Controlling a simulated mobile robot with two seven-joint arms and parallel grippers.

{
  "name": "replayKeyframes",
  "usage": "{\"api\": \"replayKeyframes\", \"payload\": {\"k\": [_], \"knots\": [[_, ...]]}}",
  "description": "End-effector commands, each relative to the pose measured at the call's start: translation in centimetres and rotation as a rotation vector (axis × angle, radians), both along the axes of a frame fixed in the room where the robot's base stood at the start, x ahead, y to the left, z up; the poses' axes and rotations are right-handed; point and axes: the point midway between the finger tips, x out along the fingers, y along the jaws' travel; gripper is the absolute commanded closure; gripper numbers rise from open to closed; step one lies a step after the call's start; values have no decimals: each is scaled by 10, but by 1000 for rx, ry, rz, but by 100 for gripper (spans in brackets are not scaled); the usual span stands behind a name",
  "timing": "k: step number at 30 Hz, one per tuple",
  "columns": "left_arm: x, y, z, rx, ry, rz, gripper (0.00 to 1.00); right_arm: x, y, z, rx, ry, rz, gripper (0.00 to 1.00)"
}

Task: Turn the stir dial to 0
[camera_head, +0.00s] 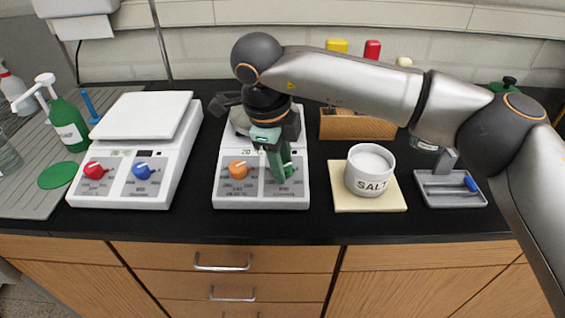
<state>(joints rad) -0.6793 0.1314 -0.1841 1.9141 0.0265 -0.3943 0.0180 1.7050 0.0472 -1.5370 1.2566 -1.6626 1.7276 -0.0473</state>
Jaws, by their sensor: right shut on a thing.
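A white hotplate-like device (221,190) stands in the middle of the black counter. Its front panel has an orange dial (238,168) on the left and a green dial (288,170) on the right. My right gripper (278,166) reaches down from above and is shut on the green dial, covering much of it. The dial's pointer and the scale marks around it are too small or hidden to read. I cannot make out which dial is labelled stir. My left gripper is not in view.
A second white device (140,115) with a red dial (94,170) and a blue dial (142,171) stands to the left. A salt crock (369,172) sits on a yellow board, with a grey tray (450,190) to its right. The counter's front strip is clear.

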Motion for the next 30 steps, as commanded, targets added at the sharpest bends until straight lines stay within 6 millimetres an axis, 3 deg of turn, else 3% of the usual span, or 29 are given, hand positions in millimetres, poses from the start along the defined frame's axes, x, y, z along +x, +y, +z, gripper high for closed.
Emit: {"api": "replayKeyframes", "payload": {"k": [21, 22, 30], "knots": [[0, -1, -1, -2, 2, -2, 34, 0, 0, 1, -12, -2, 71, 100], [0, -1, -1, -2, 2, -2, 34, 0, 0, 1, -12, -2, 71, 60], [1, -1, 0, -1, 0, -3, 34, 0, 0, 0, -13, -1, 69, 34]]}}
